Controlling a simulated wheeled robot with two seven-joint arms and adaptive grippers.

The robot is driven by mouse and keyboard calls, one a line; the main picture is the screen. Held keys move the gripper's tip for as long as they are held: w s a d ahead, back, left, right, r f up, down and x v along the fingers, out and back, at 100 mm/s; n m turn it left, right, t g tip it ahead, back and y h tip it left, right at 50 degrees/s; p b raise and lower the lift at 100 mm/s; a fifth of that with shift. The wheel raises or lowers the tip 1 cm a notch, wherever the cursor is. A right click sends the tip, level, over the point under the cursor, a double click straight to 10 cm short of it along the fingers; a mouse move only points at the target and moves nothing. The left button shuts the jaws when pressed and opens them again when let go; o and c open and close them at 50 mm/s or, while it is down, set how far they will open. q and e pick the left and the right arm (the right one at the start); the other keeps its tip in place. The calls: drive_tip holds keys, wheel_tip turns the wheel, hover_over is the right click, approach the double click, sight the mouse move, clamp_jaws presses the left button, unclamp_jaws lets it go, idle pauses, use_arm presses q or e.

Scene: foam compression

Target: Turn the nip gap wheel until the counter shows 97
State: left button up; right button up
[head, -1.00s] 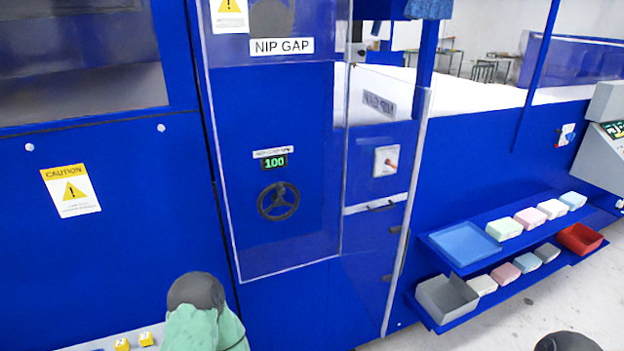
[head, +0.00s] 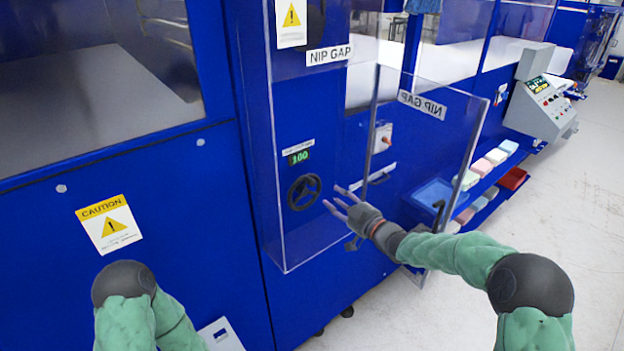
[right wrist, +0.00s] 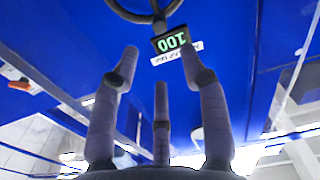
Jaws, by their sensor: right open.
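The nip gap wheel (head: 304,192) is a dark handwheel on the blue machine front, below the green counter (head: 299,157). The counter reads 100, and it shows upside down in the right wrist view (right wrist: 171,42). Part of the wheel (right wrist: 150,12) shows at that view's top edge. My right gripper (head: 340,200) is open and empty, just right of the wheel and apart from it, its fingers pointing toward it. Its spread fingers (right wrist: 150,70) also show in the right wrist view. My left arm is at the bottom left; its gripper is not in view.
A clear guard door (head: 430,150) labelled NIP GAP stands swung out, right of the wheel. Another clear panel (head: 275,200) edges the wheel's left side. Shelves with a blue tray (head: 432,194) and foam blocks (head: 483,166) are at the right, before a control console (head: 542,100).

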sight(314, 184)
drive_tip(key=x, duration=1)
drive_tip(key=shift+a+p, duration=0.1)
drive_tip(key=shift+p, duration=0.25)
clamp_jaws()
